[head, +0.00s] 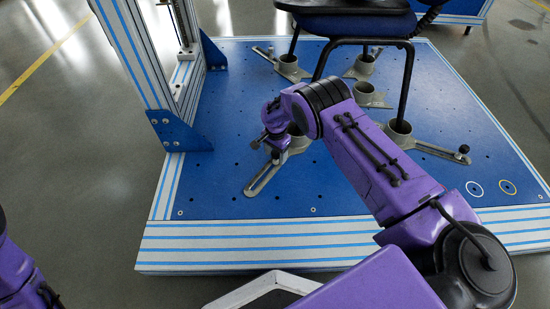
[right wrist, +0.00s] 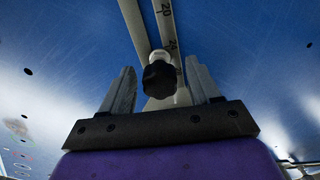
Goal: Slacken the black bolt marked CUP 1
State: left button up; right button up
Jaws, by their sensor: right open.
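A black bolt (right wrist: 160,74) with a lighter metal top stands on a slotted grey bracket (right wrist: 166,22) in the right wrist view. No CUP 1 marking is readable. My right gripper (right wrist: 161,68) is open, with one finger on each side of the bolt and a visible gap to each; whether the fingers reach its depth I cannot tell. In the head view my right gripper (head: 268,146) is low over the slotted bracket (head: 266,179) at the front left of the chair, and it largely hides the bolt. My left gripper is out of view.
A dark chair (head: 348,22) stands with its legs in grey cups on a blue plate (head: 330,185) with holes. Another bracket (head: 437,150) with a bolt (head: 463,150) lies at the right. A striped frame post (head: 137,60) rises at the left. The plate's front is clear.

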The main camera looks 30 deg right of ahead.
jog(key=c, duration=0.6)
jog(key=shift+n, duration=0.7)
jog(key=shift+c, duration=0.2)
jog(key=shift+n, duration=0.7)
jog(key=shift+n, duration=0.7)
jog(key=o, duration=0.6)
jog(key=shift+o, duration=0.2)
